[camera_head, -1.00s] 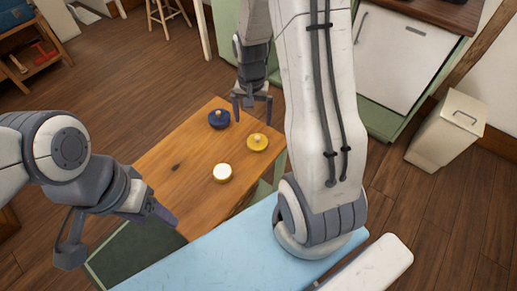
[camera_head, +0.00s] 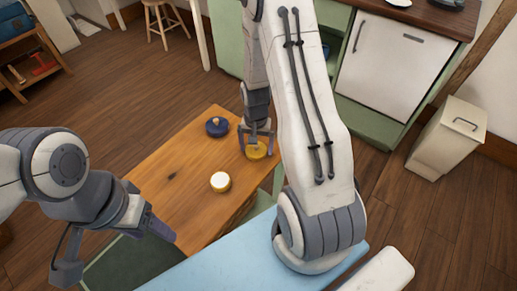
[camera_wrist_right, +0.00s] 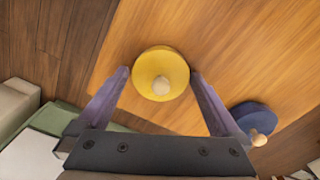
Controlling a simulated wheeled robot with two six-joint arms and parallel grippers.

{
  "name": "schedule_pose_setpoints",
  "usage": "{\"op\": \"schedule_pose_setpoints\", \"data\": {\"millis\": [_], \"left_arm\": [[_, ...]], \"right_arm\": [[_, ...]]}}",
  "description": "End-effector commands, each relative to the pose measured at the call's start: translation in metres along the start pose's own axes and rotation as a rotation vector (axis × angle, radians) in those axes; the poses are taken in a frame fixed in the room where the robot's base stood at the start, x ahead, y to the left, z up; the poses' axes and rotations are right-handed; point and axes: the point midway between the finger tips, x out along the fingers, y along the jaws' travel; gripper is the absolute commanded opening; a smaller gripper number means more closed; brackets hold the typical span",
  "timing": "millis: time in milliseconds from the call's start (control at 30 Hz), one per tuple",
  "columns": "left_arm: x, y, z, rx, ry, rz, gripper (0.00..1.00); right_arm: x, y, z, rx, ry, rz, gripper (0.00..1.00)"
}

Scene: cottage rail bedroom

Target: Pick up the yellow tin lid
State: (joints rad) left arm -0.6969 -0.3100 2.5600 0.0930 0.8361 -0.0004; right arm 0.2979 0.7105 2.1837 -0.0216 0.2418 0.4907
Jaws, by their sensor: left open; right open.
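The yellow tin lid (camera_head: 256,152) with a pale round knob lies on the wooden table (camera_head: 180,190) near its right edge. In the right wrist view, the lid (camera_wrist_right: 150,76) sits between and just beyond the fingertips. My right gripper (camera_head: 257,148) is open above the lid, with a finger on either side; it also shows in the right wrist view (camera_wrist_right: 160,78). I cannot tell whether the fingers touch the lid. My left gripper (camera_head: 118,252) is open and empty, at the lower left, away from the lid.
A blue lid (camera_head: 216,127) with a pale knob lies left of the yellow one, close to a right finger in the wrist view (camera_wrist_right: 254,120). A round cream-topped tin (camera_head: 220,182) stands nearer on the table. A light blue surface (camera_head: 225,255) lies in front.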

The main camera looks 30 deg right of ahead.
Motion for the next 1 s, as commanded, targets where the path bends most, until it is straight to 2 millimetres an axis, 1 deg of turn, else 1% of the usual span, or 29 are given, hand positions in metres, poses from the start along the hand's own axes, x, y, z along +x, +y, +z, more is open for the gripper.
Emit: {"op": "schedule_pose_setpoints", "data": {"millis": [133, 167, 200, 267, 300, 367, 567, 733, 867, 967, 1000], "left_arm": [[0.000, 0.000, 0.000, 0.000, 0.000, 0.000, 0.65], [0.000, 0.000, 0.000, 0.000, 0.000, 0.000, 0.65], [0.000, 0.000, 0.000, 0.000, 0.000, 0.000, 0.65], [0.000, 0.000, 0.000, 0.000, 0.000, 0.000, 0.65], [0.000, 0.000, 0.000, 0.000, 0.000, 0.000, 0.65], [0.000, 0.000, 0.000, 0.000, 0.000, 0.000, 0.65], [0.000, 0.000, 0.000, 0.000, 0.000, 0.000, 0.65], [-0.003, 0.000, 0.000, 0.000, 0.000, 0.000, 0.65], [-0.006, 0.001, 0.000, 0.000, 0.000, 0.000, 0.65], [-0.011, 0.001, -0.001, 0.000, 0.000, 0.000, 0.65], [-0.010, 0.001, -0.001, 0.000, 0.000, 0.000, 0.65]], "right_arm": [[0.000, 0.000, 0.000, 0.000, 0.000, 0.000, 1.00], [0.000, 0.000, 0.000, 0.000, 0.000, 0.000, 0.96], [-0.001, 0.000, 0.000, 0.000, 0.000, 0.000, 0.81], [-0.001, 0.000, 0.000, 0.000, 0.000, 0.000, 0.58], [-0.001, 0.000, 0.000, 0.000, 0.000, 0.000, 0.43], [-0.001, 0.000, 0.000, 0.000, 0.000, 0.000, 0.26], [-0.001, 0.000, 0.000, 0.000, 0.000, 0.000, 0.26], [-0.010, 0.000, 0.000, 0.000, 0.001, 0.000, 0.26], [-0.027, -0.001, -0.001, 0.000, 0.003, -0.001, 0.26], [-0.048, -0.001, -0.001, 0.001, 0.005, -0.002, 0.26], [-0.051, 0.010, 0.006, 0.005, 0.000, 0.000, 0.26]]}}
